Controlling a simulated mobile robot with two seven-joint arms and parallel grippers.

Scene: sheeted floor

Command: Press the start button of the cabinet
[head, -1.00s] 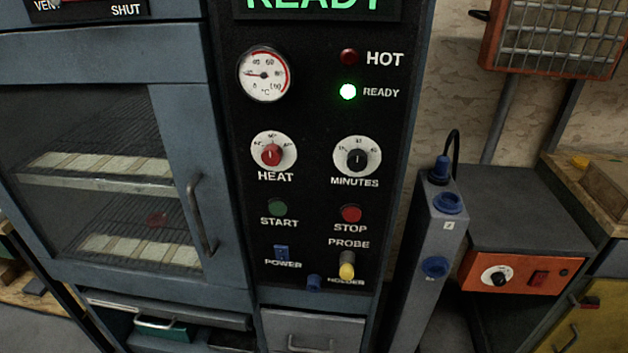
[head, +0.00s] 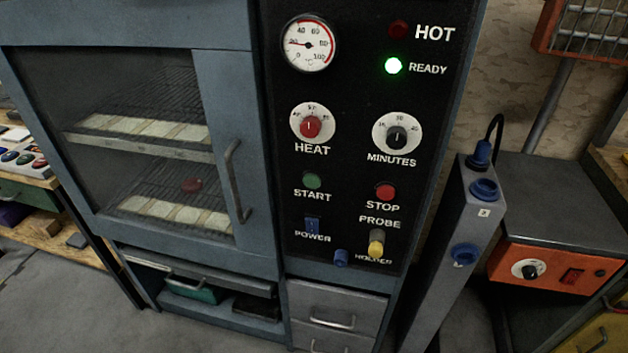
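The cabinet (head: 222,130) is blue-grey with a glass door on the left, shut, and a black control panel (head: 350,150) on the right. The green start button (head: 312,181) sits above its START label, left of the red stop button (head: 385,191). The green READY lamp (head: 393,66) is lit and the red HOT lamp (head: 398,29) is dark. The dial gauge (head: 309,44) has its needle toward the low left side. The HEAT knob (head: 311,127) and MINUTES knob (head: 396,137) are above the buttons. Neither of my grippers is in view.
A grey post with blue sockets (head: 440,250) stands right of the cabinet, beside an orange-fronted box (head: 550,270). A wooden bench (head: 60,240) is at the left. Drawers (head: 336,305) are under the panel. Nothing blocks the panel's front.

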